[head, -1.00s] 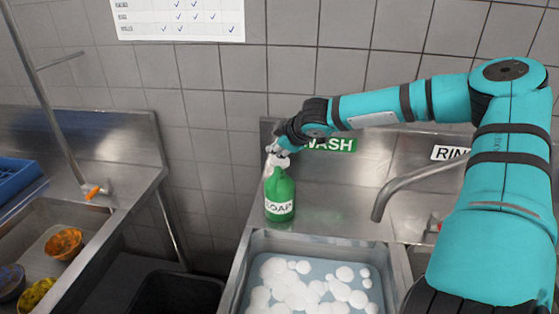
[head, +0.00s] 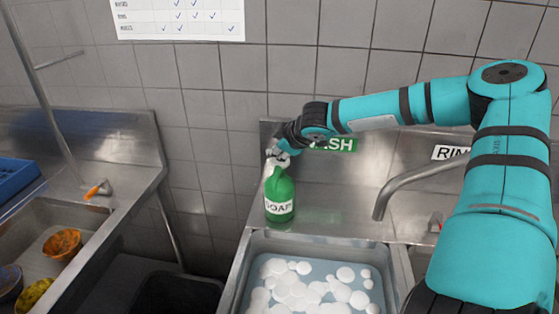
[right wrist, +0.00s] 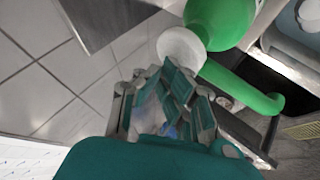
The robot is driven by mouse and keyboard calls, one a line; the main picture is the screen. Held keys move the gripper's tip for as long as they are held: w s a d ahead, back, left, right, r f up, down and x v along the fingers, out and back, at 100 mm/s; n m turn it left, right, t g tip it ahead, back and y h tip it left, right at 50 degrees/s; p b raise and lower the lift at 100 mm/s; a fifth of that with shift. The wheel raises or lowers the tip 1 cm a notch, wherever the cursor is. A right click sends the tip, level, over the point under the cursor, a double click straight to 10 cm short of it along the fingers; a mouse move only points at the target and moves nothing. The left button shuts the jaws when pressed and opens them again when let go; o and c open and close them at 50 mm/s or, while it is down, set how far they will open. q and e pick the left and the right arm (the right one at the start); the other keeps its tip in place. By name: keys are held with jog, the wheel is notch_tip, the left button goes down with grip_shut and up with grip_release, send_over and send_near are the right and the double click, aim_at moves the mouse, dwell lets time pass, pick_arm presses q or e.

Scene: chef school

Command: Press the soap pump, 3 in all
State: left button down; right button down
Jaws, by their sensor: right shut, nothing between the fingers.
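The green soap bottle (head: 279,195), labelled SOAP, stands upright on the steel ledge behind the wash sink. Its white pump top (head: 269,170) is partly hidden by my right gripper (head: 276,158), which is right at the top of the bottle. In the right wrist view my right gripper (right wrist: 168,72) is shut and empty, its fingertips at the white pump top (right wrist: 182,47). The green bottle (right wrist: 222,18) and a green curved part (right wrist: 242,88) show beside it. I cannot tell how far the pump is pressed. My left gripper is not in view.
The wash sink (head: 392,262) with white foam lies in front of the bottle. A curved steel faucet (head: 398,187) stands to the right. At left is another steel sink with bowls (head: 62,243) and a blue tray (head: 14,180). The tiled wall is close behind.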

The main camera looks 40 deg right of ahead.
jog(key=shift+s+f+b, duration=0.1)
jog(key=shift+f+b, duration=0.6)
jog(key=shift+f, duration=0.25)
dwell(0.4)
dwell(0.3)
jog(key=shift+r+p, duration=1.4)
jog(key=shift+r, duration=0.1)
jog(key=shift+r, duration=0.1)
notch_tip(320, 180, up, 5)
jog(key=p, duration=0.5)
dwell(1.1)
